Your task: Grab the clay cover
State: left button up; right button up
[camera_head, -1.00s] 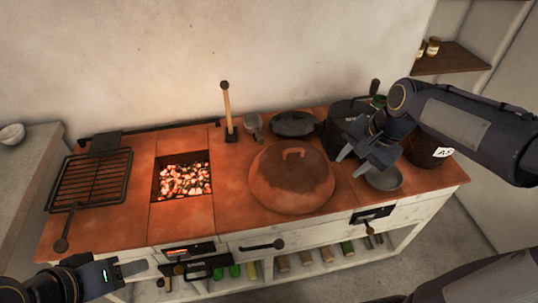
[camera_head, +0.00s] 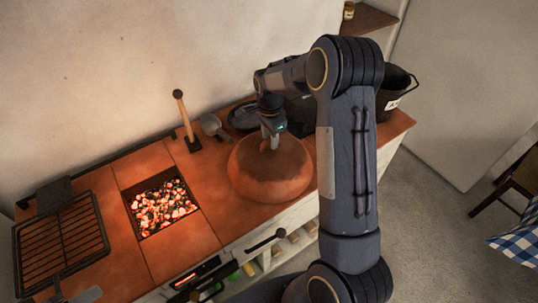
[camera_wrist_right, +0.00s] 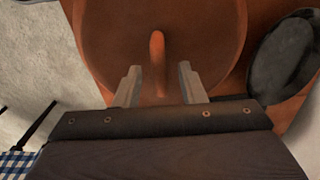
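The clay cover (camera_head: 270,172) is a reddish-brown dome resting on the tiled hearth top, right of the ember pit. In the right wrist view the clay cover (camera_wrist_right: 205,35) fills the upper middle, with its loop handle (camera_wrist_right: 157,60) seen between the fingers. My right gripper (camera_wrist_right: 157,88) is open, its two fingers on either side of the handle with gaps. In the head view my right gripper (camera_head: 270,140) is over the top of the cover and hides most of the handle. My left gripper (camera_head: 75,298) is only partly in view at the lower left edge.
Glowing embers (camera_head: 160,208) lie in a square pit left of the cover. A grill rack (camera_head: 60,245) is at the far left. A black bucket (camera_head: 395,92) is at the right.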

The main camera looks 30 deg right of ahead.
notch_tip(320, 180, down, 2)
jog(key=shift+f, duration=0.1)
grip_shut()
jog(key=shift+d+r, duration=0.1)
jog(key=shift+r, duration=0.1)
dwell(1.3)
